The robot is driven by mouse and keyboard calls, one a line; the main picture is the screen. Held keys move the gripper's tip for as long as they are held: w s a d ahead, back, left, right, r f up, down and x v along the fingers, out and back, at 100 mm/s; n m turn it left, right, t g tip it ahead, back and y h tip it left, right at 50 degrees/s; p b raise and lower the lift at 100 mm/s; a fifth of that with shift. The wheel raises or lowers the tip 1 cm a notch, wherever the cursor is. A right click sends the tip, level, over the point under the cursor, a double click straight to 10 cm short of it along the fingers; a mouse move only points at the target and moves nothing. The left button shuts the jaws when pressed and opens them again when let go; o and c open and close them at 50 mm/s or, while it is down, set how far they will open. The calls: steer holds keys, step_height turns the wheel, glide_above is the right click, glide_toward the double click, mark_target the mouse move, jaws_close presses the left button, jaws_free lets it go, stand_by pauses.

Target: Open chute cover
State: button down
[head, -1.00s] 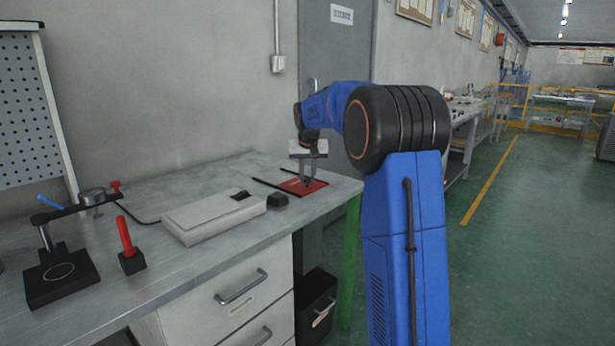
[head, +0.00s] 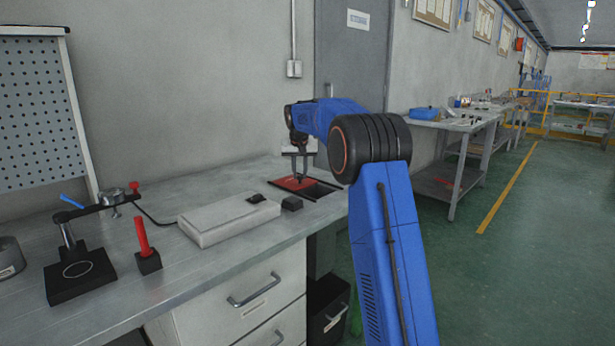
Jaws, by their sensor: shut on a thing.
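The chute cover is a flat red plate (head: 288,184) near the right end of the metal workbench. It lies between black rails, and a dark opening (head: 319,191) shows just to its right. My gripper (head: 302,180) points down at the right part of the red plate and is shut on the cover. The exact part between the fingertips is too small to make out.
A white box (head: 228,220) and a small black block (head: 292,203) sit left of and in front of the cover. A black stand (head: 80,275) and a red-handled tool (head: 143,240) stand further left. The wall is close behind the bench (head: 180,290).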

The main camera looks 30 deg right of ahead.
steer(key=shift+w, duration=0.2)
steer(key=c, duration=1.5)
jaws_free()
steer(key=shift+c, duration=0.2)
steer(key=v, duration=1.7)
steer(key=shift+s+r, duration=0.15)
steer(key=shift+a, duration=0.2)
